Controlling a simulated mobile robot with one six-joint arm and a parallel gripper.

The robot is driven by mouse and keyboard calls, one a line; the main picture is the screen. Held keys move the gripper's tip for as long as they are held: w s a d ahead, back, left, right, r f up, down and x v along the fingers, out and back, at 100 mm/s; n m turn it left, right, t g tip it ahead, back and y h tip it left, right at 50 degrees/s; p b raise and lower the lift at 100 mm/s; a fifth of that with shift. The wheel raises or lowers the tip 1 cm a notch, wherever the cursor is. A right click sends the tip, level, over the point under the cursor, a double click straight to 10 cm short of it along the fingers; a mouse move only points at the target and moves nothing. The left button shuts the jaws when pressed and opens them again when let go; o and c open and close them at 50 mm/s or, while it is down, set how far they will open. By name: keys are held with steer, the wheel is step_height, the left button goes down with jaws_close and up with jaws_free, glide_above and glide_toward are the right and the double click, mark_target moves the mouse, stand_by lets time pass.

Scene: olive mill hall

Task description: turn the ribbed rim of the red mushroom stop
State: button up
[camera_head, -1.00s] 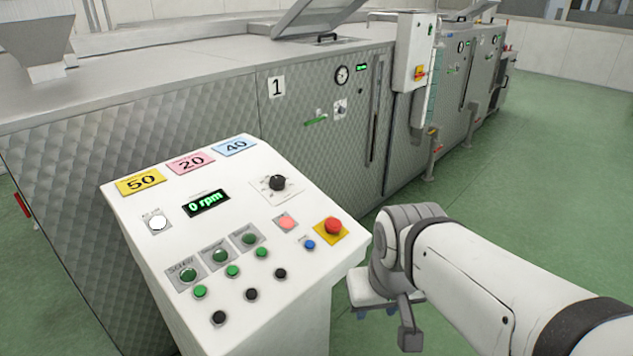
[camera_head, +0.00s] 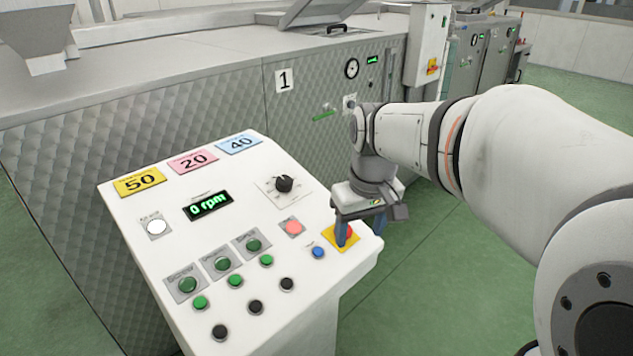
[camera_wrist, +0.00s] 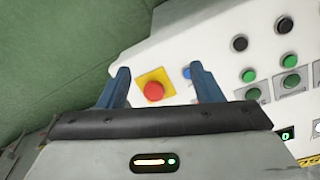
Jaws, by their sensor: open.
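The red mushroom stop (camera_wrist: 153,91) sits on a yellow square plate (camera_wrist: 146,77) at the panel's right corner. In the head view the stop (camera_head: 350,231) is mostly hidden behind a blue finger, with the yellow plate (camera_head: 330,233) showing around it. My gripper (camera_head: 360,238) is open above that corner. In the wrist view my gripper (camera_wrist: 160,78) has one blue finger on each side of the stop, with space between. I cannot tell how far the fingertips are above the plate. The ribs on the rim are too small to make out.
The white sloped panel (camera_head: 300,325) carries a blue button (camera_head: 318,252), a pink lamp (camera_head: 293,228), a black knob (camera_head: 284,184), several green and black buttons and a display (camera_head: 207,205) reading 0 rpm. The quilted steel machine (camera_head: 220,110) stands behind. Green floor lies right.

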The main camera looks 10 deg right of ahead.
steer(key=w+n, duration=0.1)
steer(key=w, duration=0.4)
steer(key=w+n+g, duration=0.1)
steer(key=w, duration=0.4)
steer(key=shift+w+d+f+g, duration=0.1)
steer(key=shift+w+f+g, duration=0.05)
steer(key=shift+g, duration=0.15)
steer(key=shift+w+f+n, duration=0.15)
steer(key=shift+f+n, duration=0.1)
steer(key=shift+n, duration=0.05)
steer(key=f, duration=0.7)
steer(key=shift+a+f, duration=0.1)
steer(key=shift+a, duration=0.1)
steer(key=shift+c, duration=0.6)
